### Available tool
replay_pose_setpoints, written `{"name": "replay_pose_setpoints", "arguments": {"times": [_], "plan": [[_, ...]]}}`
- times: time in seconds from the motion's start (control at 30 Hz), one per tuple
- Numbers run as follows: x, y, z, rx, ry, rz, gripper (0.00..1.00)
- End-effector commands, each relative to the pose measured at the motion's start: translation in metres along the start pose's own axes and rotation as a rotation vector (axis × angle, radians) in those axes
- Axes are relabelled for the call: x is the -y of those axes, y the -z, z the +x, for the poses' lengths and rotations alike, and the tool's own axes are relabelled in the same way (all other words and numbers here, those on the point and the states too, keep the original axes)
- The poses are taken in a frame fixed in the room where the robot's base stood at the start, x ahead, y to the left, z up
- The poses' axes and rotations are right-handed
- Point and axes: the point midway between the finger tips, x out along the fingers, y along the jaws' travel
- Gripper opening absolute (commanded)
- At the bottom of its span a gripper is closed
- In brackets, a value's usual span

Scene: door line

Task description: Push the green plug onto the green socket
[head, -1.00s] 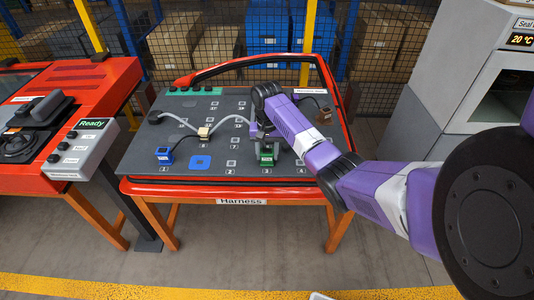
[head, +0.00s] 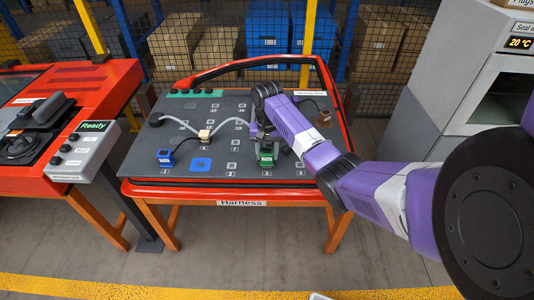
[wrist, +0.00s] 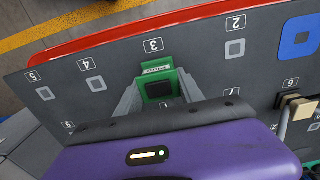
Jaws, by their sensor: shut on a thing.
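The green plug (wrist: 160,87) shows in the wrist view as a green block with a dark square face, held between the two grey fingers of my gripper (wrist: 160,97). A green-edged part with a pale label shows against its far side. In the head view my gripper (head: 268,146) points down at the front middle of the grey board, with green (head: 267,157) showing between and below its fingers. The green socket cannot be told apart from the plug, and I cannot tell whether the two are fully together.
The grey board (head: 235,170) lies in a red door frame on wooden legs. A blue connector (head: 165,158), a beige clip (head: 204,135) with a grey cable and a blue square (head: 201,164) are left of my gripper. A brown part (head: 324,117) is to the right.

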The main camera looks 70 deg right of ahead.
Motion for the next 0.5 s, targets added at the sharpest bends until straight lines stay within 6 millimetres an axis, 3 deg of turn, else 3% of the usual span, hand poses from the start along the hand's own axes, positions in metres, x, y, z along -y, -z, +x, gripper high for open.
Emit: {"name": "replay_pose_setpoints", "arguments": {"times": [0.5], "plan": [[0.000, 0.000, -0.035, 0.001, 0.000, 0.000, 0.00]]}}
